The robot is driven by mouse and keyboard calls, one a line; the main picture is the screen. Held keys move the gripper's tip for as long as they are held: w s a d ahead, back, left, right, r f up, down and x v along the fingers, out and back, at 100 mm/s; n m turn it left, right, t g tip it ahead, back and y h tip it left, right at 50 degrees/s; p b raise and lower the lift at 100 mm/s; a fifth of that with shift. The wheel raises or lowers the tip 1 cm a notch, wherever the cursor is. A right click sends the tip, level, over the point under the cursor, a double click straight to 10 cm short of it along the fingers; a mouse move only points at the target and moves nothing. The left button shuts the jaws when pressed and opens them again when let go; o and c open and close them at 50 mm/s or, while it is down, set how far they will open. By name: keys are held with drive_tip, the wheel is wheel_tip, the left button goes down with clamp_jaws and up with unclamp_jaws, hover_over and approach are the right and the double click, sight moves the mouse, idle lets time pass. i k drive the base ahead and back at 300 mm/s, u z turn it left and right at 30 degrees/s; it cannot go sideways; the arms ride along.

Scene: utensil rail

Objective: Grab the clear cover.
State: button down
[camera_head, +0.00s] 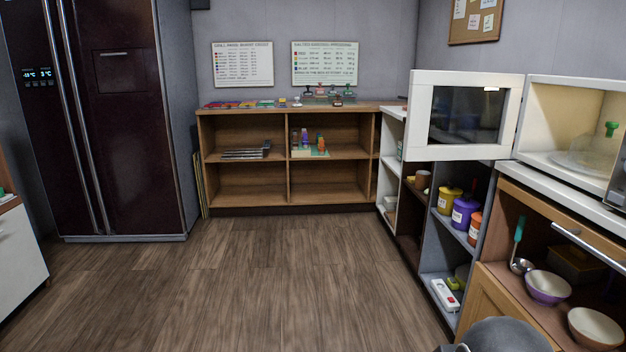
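The clear cover (592,150) is a see-through dome with a green knob on top. It sits inside the open white microwave (562,92) at the right edge of the picture. The microwave's door (420,112) is swung open to the left, and part of the cover's right side is hidden by the microwave's front panel. My gripper is not in view. A dark grey rounded part, which seems to be of my arm, shows at the bottom right.
Below the microwave, an open cabinet holds a ladle (520,265), a purple bowl (547,287) and a pale bowl (596,328). Shelves beside it hold jars, among them a purple jar (464,212). A dark fridge (115,120) stands left. The wooden floor (220,290) is clear.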

sight(593, 150)
drive_tip(key=u, duration=0.5)
drive_tip(key=i, duration=2.9)
drive_tip(key=z, duration=1.85)
